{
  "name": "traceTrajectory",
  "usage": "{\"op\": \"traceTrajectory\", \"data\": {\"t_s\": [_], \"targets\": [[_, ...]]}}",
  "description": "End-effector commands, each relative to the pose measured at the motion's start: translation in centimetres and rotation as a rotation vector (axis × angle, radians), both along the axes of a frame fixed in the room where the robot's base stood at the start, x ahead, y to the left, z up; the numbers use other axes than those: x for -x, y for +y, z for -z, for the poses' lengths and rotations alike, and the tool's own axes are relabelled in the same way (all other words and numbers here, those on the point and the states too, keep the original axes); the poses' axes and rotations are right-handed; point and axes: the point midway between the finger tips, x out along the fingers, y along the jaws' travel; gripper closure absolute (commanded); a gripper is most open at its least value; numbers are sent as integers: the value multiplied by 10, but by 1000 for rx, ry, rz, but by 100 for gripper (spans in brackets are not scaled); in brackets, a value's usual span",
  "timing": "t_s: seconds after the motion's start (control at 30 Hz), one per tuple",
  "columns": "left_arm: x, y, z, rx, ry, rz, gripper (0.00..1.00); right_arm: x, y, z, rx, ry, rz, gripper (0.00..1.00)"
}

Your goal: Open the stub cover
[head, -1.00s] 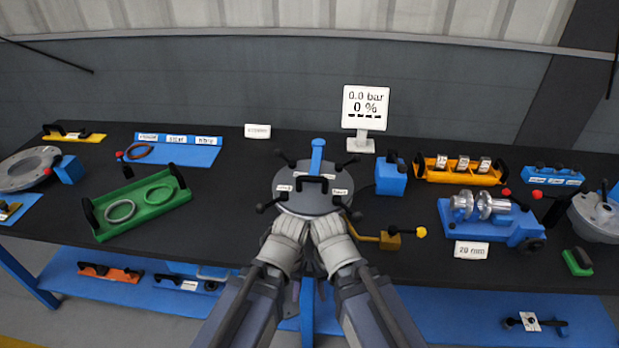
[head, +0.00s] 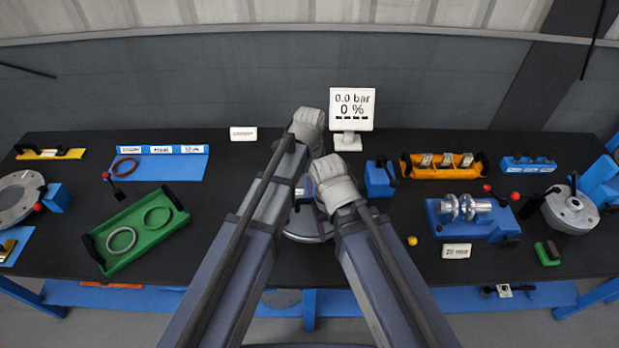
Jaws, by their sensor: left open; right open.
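The round grey stub (head: 300,228) with its cover stands at the middle of the bench. My two arms hide most of it, and only part of its rim and some metal show between them. I cannot tell from this view whether the cover is shut or open. My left gripper (head: 307,122) is open, beyond the stub and near the display stand. My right gripper (head: 333,178) is open, over the far right part of the stub. The fingertips of both are turned away, and I cannot see contact with anything.
A pressure display (head: 351,112) reads 0.0 bar and 0 %. A blue block (head: 378,180) stands right of my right gripper. A green tray (head: 136,240) with rings lies left. An orange rack (head: 440,178) and a blue fixture (head: 478,226) stand right.

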Motion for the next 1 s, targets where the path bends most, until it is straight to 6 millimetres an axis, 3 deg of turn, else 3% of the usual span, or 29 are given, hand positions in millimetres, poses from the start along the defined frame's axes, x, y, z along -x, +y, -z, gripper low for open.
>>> {"op": "traceTrajectory", "data": {"t_s": [0.37, 1.0], "targets": [[-1, -1, 6, 2, -1, 17, 43, 0, 0, 6, 0, 0, -1, 39], [-1, -1, 75, 1, -1, 16, 43, 0, 0, 75, 2, 0, -8, 39]]}}
